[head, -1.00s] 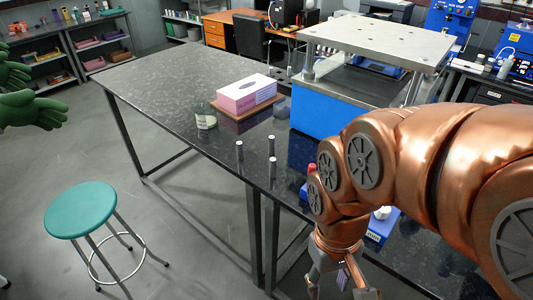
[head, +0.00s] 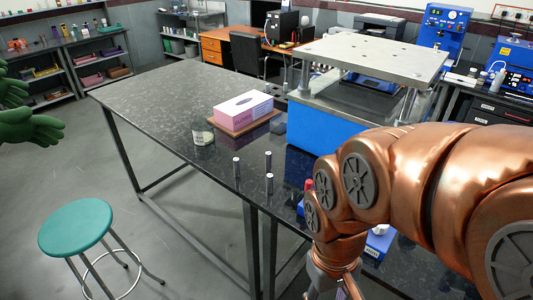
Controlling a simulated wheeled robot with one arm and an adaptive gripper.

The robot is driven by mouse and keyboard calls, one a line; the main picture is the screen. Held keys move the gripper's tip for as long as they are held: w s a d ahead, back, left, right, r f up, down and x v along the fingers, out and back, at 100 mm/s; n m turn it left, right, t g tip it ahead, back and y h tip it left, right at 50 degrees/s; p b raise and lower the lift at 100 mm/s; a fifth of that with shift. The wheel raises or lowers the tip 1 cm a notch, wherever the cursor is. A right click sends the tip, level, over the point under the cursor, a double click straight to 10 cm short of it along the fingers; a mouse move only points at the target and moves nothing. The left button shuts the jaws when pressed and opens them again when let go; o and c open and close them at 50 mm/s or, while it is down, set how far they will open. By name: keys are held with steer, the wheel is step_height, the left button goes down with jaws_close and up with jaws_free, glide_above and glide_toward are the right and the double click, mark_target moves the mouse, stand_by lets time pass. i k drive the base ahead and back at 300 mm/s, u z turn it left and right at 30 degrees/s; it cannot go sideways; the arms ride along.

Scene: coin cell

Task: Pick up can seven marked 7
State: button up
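Three small upright silver cylinders with dark sides stand on the black table: one at left (head: 236,167), one at the back right (head: 268,160) and one in front of it (head: 269,184). A short pale jar or can (head: 203,134) stands farther back near the table's left edge. No mark 7 can be read on any of them. My gripper (head: 328,292) is at the bottom edge of the head view, in front of the table and lower right of the cylinders. Its fingertips are cut off, so its opening is hidden.
A teal stool (head: 75,228) is on the floor at left. The table's far left (head: 150,88) is clear.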

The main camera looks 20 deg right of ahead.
mark_target(269, 177)
steer(key=k, duration=0.5)
steer(key=u, duration=2.2)
steer(key=k, duration=0.7)
steer(key=z, duration=0.45)
